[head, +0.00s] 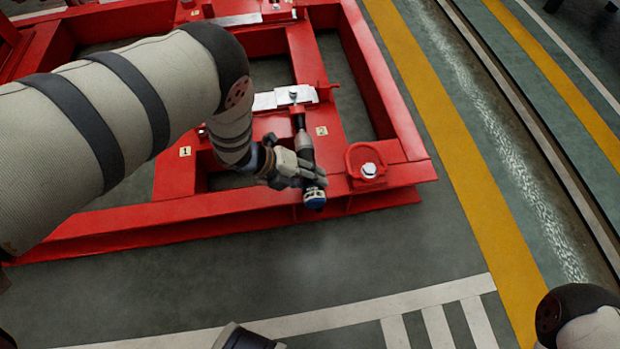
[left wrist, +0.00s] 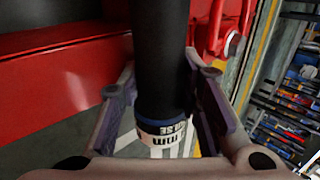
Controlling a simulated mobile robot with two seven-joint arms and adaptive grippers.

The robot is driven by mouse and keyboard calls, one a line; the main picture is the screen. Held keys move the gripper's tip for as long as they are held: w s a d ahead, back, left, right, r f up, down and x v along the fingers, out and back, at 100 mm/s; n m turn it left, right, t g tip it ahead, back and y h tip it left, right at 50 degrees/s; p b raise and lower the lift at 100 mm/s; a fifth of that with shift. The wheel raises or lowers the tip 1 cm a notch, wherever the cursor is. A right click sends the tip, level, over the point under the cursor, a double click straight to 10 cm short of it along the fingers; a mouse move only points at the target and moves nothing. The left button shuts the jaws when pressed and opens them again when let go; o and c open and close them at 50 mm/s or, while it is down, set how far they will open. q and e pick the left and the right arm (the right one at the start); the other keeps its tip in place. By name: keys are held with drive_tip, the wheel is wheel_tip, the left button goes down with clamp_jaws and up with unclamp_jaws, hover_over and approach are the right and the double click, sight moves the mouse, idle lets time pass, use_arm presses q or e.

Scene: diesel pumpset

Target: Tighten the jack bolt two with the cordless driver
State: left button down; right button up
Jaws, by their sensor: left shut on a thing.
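My left gripper (head: 296,168) is shut on the cordless driver (head: 306,150), a slim dark tool with a blue end. In the left wrist view the driver (left wrist: 160,60) is a black cylinder with a blue ring and white lettered band, between the fingers of my left gripper (left wrist: 168,100). In the head view its narrow nose points up the picture to a small red bracket by the silver plate. The number 2 label (head: 321,130) is just right of the driver. The jack bolt's contact with the nose is too small to tell.
The red steel frame (head: 240,210) has open bays and raised rails. A red lifting ring with a bolt (head: 368,170) stands right of the driver. A number 1 label (head: 185,151) is to the left. Green floor with yellow and white stripes is clear in front and right.

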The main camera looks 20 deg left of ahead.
sight(309, 196)
use_arm(q)
drive_tip(key=shift+w+a+r, duration=0.1)
drive_tip(key=shift+w+a, duration=0.05)
drive_tip(key=shift+w, duration=0.05)
drive_tip(key=shift+s+d+r+p, duration=0.1)
drive_tip(key=shift+s+d+p, duration=0.4)
drive_tip(key=shift+s+p, duration=0.15)
drive_tip(key=shift+s+d+p, duration=0.4)
drive_tip(key=shift+s+d, duration=0.05)
drive_tip(key=shift+s, duration=0.2)
drive_tip(key=shift+s+d+p, duration=0.35)
drive_tip(key=shift+s+d, duration=0.05)
drive_tip(key=shift+s, duration=0.2)
drive_tip(key=shift+s+d, duration=0.2)
drive_tip(key=shift+s, duration=0.15)
